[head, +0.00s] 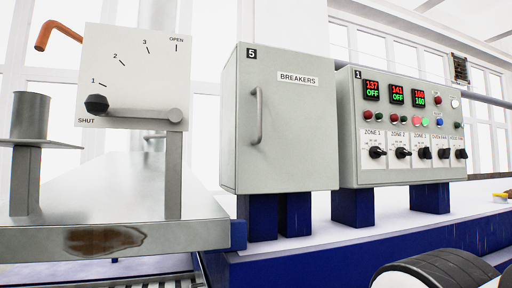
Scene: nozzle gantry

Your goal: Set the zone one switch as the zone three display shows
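The grey control box marked 1 (349,130) stands on blue legs at the right in the head view. The zone one switch (377,152) is a black knob at the left of its lower row, under the label ZONE 1; its exact setting is too small to tell. The zone one display (371,90) above reads 137 in red over OFF in green. The zone three display (418,97) reads 160 in red over 160 in green. The zone three switch (423,152) is the third black knob.
Zone two's display (397,94) reads 141 over OFF. Red and green lamps and more knobs share the panel. The closed BREAKERS cabinet (287,130) stands close to its left. A lever plate (130,75) with its black knob at SHUT stands further left.

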